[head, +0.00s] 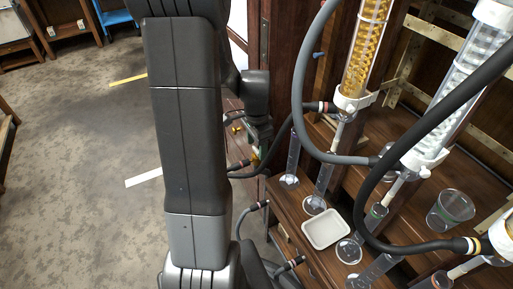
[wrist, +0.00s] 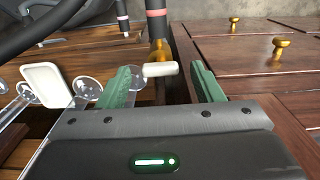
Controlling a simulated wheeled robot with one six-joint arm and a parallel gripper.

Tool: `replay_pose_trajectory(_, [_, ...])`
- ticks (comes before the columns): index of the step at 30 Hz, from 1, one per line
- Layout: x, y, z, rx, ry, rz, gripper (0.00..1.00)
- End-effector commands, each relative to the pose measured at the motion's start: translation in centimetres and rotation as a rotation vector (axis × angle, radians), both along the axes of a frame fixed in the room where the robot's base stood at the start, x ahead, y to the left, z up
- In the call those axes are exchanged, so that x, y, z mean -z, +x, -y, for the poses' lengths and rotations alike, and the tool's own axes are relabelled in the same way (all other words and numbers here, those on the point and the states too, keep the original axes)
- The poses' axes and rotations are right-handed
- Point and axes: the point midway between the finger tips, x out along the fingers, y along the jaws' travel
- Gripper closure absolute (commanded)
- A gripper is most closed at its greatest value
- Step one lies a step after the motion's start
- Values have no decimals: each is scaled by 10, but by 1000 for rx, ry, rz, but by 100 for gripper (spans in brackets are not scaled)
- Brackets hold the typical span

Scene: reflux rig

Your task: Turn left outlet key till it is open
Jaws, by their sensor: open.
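In the wrist view, a small white key handle (wrist: 160,69) sits crosswise on a brass tap (wrist: 160,50), below a dark hose end with a pink band (wrist: 156,13). I take it to be the left outlet key. My gripper (wrist: 164,82) is open, with one green finger on each side of the handle. The handle lies nearer the left finger, and I cannot tell whether they touch. In the head view, my gripper (head: 258,142) is small and partly hidden behind my arm, and the key cannot be made out there.
A white tray (head: 326,229) and several glass cylinders stand on the wooden bench. An orange-coiled condenser (head: 366,50) and a clear one (head: 462,85) rise at the right, with thick hoses looping around them. Brass knobs (wrist: 280,48) stick out from the drawer fronts. Open floor lies left.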

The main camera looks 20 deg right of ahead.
Motion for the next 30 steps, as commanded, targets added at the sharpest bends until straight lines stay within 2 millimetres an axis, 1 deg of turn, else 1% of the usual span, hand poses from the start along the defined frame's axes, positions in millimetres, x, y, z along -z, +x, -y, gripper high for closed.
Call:
replay_pose_trajectory(3, [5, 0, 0, 0, 0, 0, 40])
replay_pose_trajectory(10, [5, 0, 0, 0, 0, 0, 40])
replay_pose_trajectory(11, [5, 0, 0, 0, 0, 0, 42])
replay_pose_trajectory(15, [5, 0, 0, 0, 0, 0, 69])
replay_pose_trajectory(17, [5, 0, 0, 0, 0, 0, 81])
replay_pose_trajectory(18, [5, 0, 0, 0, 0, 0, 85])
replay_pose_trajectory(25, [4, 0, 0, -17, 0, 0, 85])
replay_pose_trajectory(30, [4, 0, 0, -77, 0, -1, 85])
